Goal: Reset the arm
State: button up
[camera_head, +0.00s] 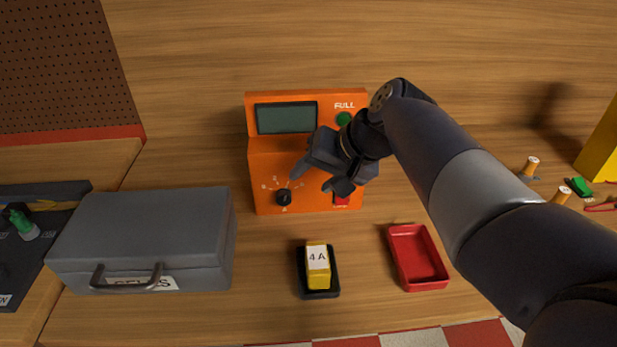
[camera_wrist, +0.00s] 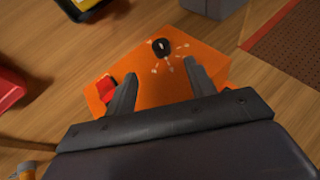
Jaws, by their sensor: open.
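My gripper (camera_head: 312,182) is open and empty in front of the orange charger-like box (camera_head: 262,160). In the head view its fingers are near the box's black dial knob (camera_head: 284,198), and one finger looks close to it; I cannot tell whether they touch. In the wrist view both fingers of my gripper (camera_wrist: 158,85) are spread apart over the orange face, and the knob (camera_wrist: 161,46) shows beyond them with a clear gap. A red button (camera_head: 342,199) is partly hidden by my gripper; it also shows in the wrist view (camera_wrist: 106,88) beside the left finger.
A grey case (camera_head: 150,230) stands at left. A black holder (camera_head: 322,294) bears a yellow block (camera_head: 317,268) marked 4A. A red tray (camera_head: 418,257) looks empty. A green lamp (camera_head: 343,118) and dark screen (camera_head: 287,118) are on the box. Small parts lie at right beyond my arm.

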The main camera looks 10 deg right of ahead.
aim_at(285, 200)
jog(key=x, duration=1.1)
jog(key=shift+b, duration=0.4)
jog(key=shift+r+p, duration=0.2)
jog(key=shift+p, duration=0.1)
jog(key=shift+f, duration=0.2)
